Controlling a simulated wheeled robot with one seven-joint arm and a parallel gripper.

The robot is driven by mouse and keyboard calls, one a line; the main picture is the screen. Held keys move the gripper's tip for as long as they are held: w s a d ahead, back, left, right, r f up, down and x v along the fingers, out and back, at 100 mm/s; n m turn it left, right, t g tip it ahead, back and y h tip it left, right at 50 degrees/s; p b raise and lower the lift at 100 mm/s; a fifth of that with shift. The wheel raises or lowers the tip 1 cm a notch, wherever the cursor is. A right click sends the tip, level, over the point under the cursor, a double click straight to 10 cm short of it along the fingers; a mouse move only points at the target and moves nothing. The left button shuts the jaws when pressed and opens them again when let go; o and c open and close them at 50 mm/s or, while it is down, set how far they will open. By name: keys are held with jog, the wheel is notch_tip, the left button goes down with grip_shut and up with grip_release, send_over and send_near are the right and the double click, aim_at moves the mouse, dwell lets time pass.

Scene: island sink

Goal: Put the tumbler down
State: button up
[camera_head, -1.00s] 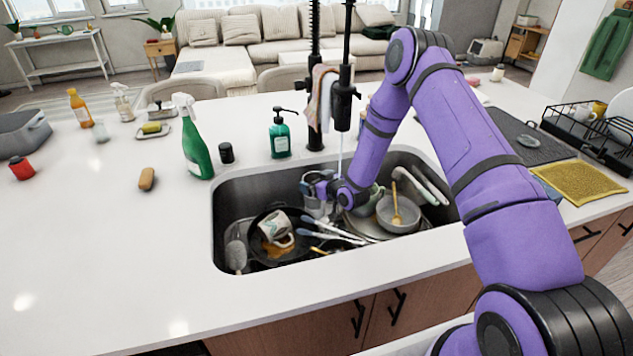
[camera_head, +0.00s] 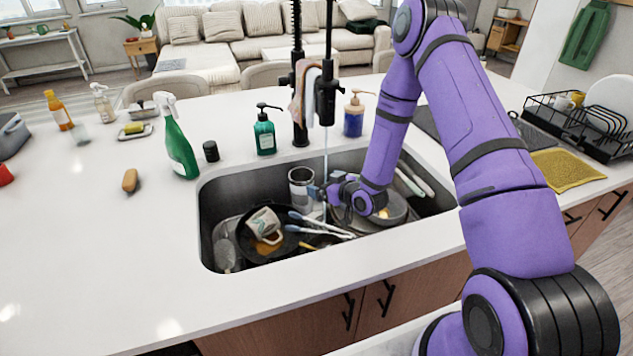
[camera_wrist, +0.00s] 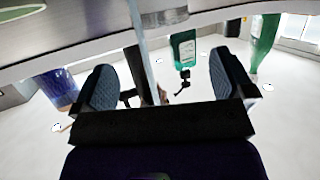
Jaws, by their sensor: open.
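The tumbler (camera_head: 300,189) is a grey metallic cup standing about upright in the sink, against its back side, left of the water stream. My gripper (camera_head: 317,193) is inside the sink just right of the tumbler, close to its side. The jaws are open, and the wrist view shows the two fingers (camera_wrist: 165,82) wide apart with nothing gripped between them. The tumbler's base is hidden among the dishes. I cannot tell whether a finger still touches it.
The sink (camera_head: 214,190) also holds a dark pan (camera_head: 236,232) with a patterned mug (camera_head: 262,224), several utensils and a bowl (camera_head: 392,212). The black faucet (camera_head: 299,100) runs water beside my gripper. A green soap bottle (camera_head: 264,135) and spray bottle (camera_head: 178,145) stand behind. The left counter front is clear.

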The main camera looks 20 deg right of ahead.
notch_tip(320, 180, up, 17)
jog(key=d+g+h, duration=0.2)
jog(key=d+h, duration=0.1)
jog(key=s+r+m+g+h, duration=0.1)
jog(key=s+r+g+h, duration=0.1)
jog(key=s+r, duration=0.9)
jog(key=s+r+m+g, duration=0.1)
jog(key=s+r, duration=0.3)
jog(key=s, duration=0.5)
jog(key=s+r+m+g, duration=0.1)
jog(key=s+r+g, duration=0.1)
jog(key=s+r, duration=0.3)
jog(key=s+r+m+g, duration=0.1)
jog(key=s+r, duration=0.3)
jog(key=s, duration=0.9)
jog(key=shift+s+a+r+m, duration=0.25)
jog(key=shift+a+m, duration=0.05)
jog(key=shift+a, duration=0.05)
jog(key=shift+c, duration=0.2)
